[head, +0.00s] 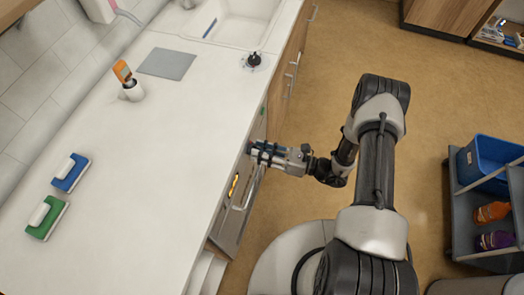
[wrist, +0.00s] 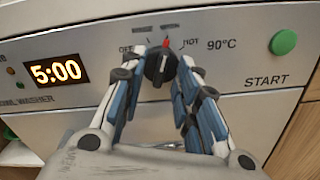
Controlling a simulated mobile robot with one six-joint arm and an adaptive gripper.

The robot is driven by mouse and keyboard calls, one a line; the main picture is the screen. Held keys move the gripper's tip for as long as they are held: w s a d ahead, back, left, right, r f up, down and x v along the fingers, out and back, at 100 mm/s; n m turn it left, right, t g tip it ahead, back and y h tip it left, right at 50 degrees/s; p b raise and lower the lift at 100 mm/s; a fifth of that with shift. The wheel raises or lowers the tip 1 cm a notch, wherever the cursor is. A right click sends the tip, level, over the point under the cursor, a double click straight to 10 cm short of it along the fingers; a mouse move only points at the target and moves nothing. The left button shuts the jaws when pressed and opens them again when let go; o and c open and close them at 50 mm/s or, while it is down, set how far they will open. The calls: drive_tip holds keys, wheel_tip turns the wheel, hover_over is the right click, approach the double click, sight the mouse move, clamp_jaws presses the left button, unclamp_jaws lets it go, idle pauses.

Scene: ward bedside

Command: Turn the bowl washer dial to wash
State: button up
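The bowl washer's black dial (wrist: 158,68) is on the grey front panel in the wrist view. Its red pointer mark is near the top, leaning slightly right. OFF is at its left and HOT at its right; the two small labels above are too blurred to read. My gripper (wrist: 162,68) has one finger on each side of the dial, with the fingertips close to it. I cannot tell whether both fingers press on it. In the head view my gripper (head: 250,151) is at the washer front (head: 238,205), below the counter edge; the dial is hidden there.
A green START button (wrist: 283,42) is right of the dial, and a lit display (wrist: 56,73) reading 5:00 is left. The white counter (head: 150,150) holds two brushes and a cup. A cart (head: 470,190) with a blue bin stands at right. Open floor lies behind my arm.

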drive_tip(key=v, duration=1.2)
drive_tip(key=shift+r, duration=0.1)
drive_tip(key=s+a+r+n+g+h, duration=0.1)
drive_tip(key=s+r+n+g+h, duration=0.15)
drive_tip(key=r+n+g, duration=0.55)
drive_tip(key=s+a+r+n+g+h, duration=0.15)
drive_tip(key=r+n+h, duration=0.35)
drive_tip(key=r, duration=0.7)
drive_tip(key=s+d+r+n+t+h, duration=0.1)
drive_tip(key=s+r+n+t+h, duration=0.3)
drive_tip(key=s+r+n, duration=0.1)
drive_tip(key=s+d+r+n+t+h, duration=0.2)
drive_tip(key=s+r+n+t+h, duration=0.2)
drive_tip(key=r+n, duration=0.4)
wheel_tip(320, 180, up, 2)
drive_tip(key=shift+s+d+r+h, duration=0.1)
drive_tip(key=shift+s+d+h, duration=0.15)
drive_tip(key=shift+s+h, duration=0.7)
